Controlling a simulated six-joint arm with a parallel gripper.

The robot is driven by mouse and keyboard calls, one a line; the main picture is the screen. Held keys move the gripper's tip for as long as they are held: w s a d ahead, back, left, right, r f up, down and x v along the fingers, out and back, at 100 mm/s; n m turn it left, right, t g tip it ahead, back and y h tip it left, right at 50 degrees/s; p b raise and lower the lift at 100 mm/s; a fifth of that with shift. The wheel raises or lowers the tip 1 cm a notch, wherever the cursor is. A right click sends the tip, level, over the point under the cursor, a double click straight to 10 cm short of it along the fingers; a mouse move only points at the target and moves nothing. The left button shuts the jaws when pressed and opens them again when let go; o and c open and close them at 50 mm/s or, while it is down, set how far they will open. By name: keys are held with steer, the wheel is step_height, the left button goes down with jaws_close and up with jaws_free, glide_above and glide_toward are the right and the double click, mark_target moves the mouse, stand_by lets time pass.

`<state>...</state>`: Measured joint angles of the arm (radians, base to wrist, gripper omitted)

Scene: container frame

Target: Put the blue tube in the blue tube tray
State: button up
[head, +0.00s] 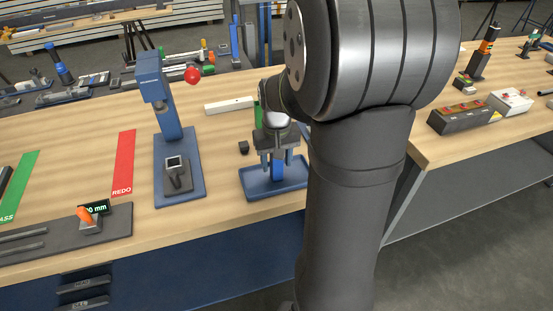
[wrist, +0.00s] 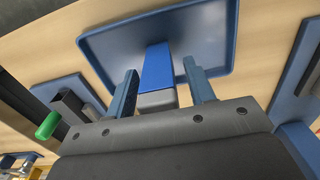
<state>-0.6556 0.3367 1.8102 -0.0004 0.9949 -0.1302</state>
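The blue tube (wrist: 157,68) has a grey end facing my gripper and stands roughly upright over the blue tray (wrist: 105,45). In the head view the tube (head: 278,172) shows between my fingers, with its lower end at the tray (head: 258,195). It looks to rest on the tray floor, though the contact is hard to make out. My gripper (head: 277,160) is above the tray with its fingers on either side of the tube. In the wrist view, narrow gaps separate the tube from the fingers of my gripper (wrist: 160,75), so it is open.
A blue press stand (head: 172,125) with a red knob stands left of the tray. Further left are a red REDO strip (head: 124,160), a green PASS strip (head: 20,185) and a gauge with a display (head: 92,212). A small black block (head: 244,147) lies behind the tray.

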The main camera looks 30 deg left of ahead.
steer(key=shift+r, duration=0.1)
step_height(320, 180, up, 12)
steer(key=shift+r, duration=0.1)
stand_by(0.5)
step_height(320, 180, down, 12)
steer(key=shift+f, duration=0.1)
steer(key=shift+w+r, duration=0.1)
steer(key=shift+r, duration=1.7)
